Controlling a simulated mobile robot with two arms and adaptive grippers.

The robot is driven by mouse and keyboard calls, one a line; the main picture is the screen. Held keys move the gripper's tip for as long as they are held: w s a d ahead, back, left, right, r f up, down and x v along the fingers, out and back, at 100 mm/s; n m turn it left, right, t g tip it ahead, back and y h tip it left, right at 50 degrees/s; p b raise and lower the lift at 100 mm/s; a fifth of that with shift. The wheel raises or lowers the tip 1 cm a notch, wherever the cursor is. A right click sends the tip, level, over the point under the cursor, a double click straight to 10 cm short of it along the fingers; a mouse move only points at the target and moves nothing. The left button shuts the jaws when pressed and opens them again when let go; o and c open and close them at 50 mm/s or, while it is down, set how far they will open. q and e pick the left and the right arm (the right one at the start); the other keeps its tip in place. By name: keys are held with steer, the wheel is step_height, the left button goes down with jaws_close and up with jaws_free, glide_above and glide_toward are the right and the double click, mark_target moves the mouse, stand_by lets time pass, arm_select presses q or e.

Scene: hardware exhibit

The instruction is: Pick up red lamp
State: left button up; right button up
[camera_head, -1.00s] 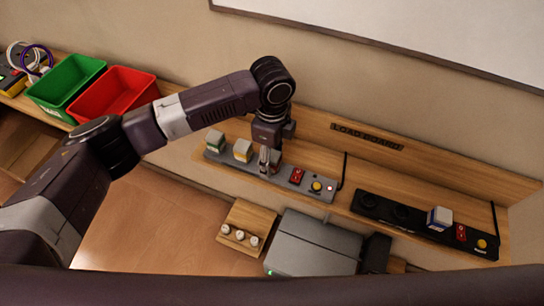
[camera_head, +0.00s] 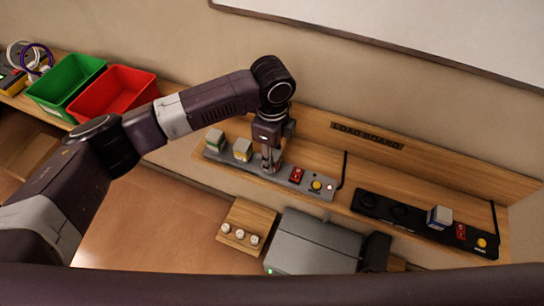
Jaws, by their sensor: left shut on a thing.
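My left gripper (camera_head: 270,161) comes down from above onto the grey powered strip (camera_head: 218,159) on the wooden shelf. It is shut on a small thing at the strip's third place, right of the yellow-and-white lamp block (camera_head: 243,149). The fingers hide nearly all of that thing, so its red colour is not clear; no other red lamp shows. A green-and-white lamp block (camera_head: 215,138) stands at the strip's left end. My right gripper is not in view.
The grey strip has a red switch (camera_head: 296,175) and yellow button (camera_head: 316,185). A black strip (camera_head: 400,213) with a blue-and-white block (camera_head: 439,216) lies to the right. A green bin (camera_head: 62,82) and red bin (camera_head: 108,91) stand at left. A grey box (camera_head: 315,240) is in front.

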arm_select(q)
step_height(320, 180, up, 20)
steer(key=b, duration=0.2)
steer(key=shift+b, duration=0.3)
steer(key=shift+f, duration=0.1)
stand_by(1.1)
